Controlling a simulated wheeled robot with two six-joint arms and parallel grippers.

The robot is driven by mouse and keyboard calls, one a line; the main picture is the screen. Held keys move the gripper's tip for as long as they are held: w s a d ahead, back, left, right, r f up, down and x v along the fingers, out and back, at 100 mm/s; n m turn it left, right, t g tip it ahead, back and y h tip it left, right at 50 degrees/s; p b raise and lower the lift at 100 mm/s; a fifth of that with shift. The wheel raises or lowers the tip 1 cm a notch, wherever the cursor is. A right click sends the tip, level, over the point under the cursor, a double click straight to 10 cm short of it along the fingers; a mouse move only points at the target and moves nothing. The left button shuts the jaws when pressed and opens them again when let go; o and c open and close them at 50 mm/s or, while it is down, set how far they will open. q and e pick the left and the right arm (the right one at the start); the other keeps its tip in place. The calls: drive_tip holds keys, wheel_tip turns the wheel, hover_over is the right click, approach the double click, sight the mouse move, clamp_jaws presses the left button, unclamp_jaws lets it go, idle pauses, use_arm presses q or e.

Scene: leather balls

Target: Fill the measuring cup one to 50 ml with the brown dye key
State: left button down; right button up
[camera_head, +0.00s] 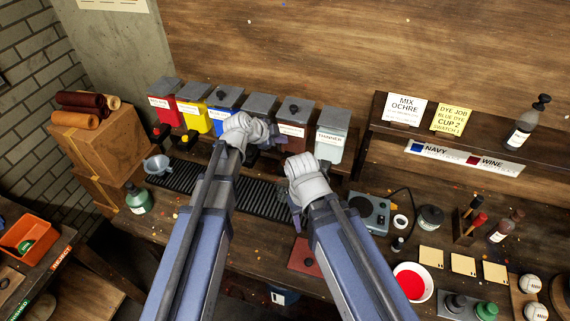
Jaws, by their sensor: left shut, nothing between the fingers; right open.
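A row of dye dispensers stands along the back of the bench. The brown dispenser (293,124) is near the right end, with a dark knob on its lid and a label I cannot read. My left gripper (247,127) is shut and empty, in front of the row just left of the brown dispenser. My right gripper (303,166) is open, in front of the bench between the brown and thinner dispensers, lower in the picture. The brown dispenser's key and the measuring cup one cannot be made out; my grippers and forearms cover much of the area below the dispensers.
Red (165,106), yellow (194,113), blue (219,119) and white thinner (331,136) dispensers share the row. A black drip grate (174,178) lies below. A grey-blue funnel-like vessel (157,165), a scale (369,212) and a red-filled bowl (411,283) stand on the bench.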

sight(282, 163)
use_arm(q)
drive_tip(key=shift+f+b, duration=3.15)
drive_tip(key=shift+f, duration=0.45)
use_arm(e)
wheel_tip(282, 163, down, 7)
use_arm(q)
drive_tip(key=shift+f, duration=0.1)
use_arm(e)
drive_tip(key=shift+f, duration=0.2)
use_arm(q)
drive_tip(key=shift+f+b, duration=0.3)
drive_tip(key=shift+b, duration=0.15)
use_arm(e)
drive_tip(key=shift+f, duration=0.3)
use_arm(q)
drive_tip(key=shift+f+b, duration=0.5)
use_arm(e)
drive_tip(key=shift+f, duration=0.55)
use_arm(q)
drive_tip(key=shift+r, duration=0.15)
use_arm(e)
drive_tip(key=shift+r, duration=0.15)
use_arm(q)
drive_tip(key=shift+r+p, duration=0.8)
drive_tip(key=shift+p, duration=0.15)
use_arm(e)
drive_tip(key=shift+r, duration=0.8)
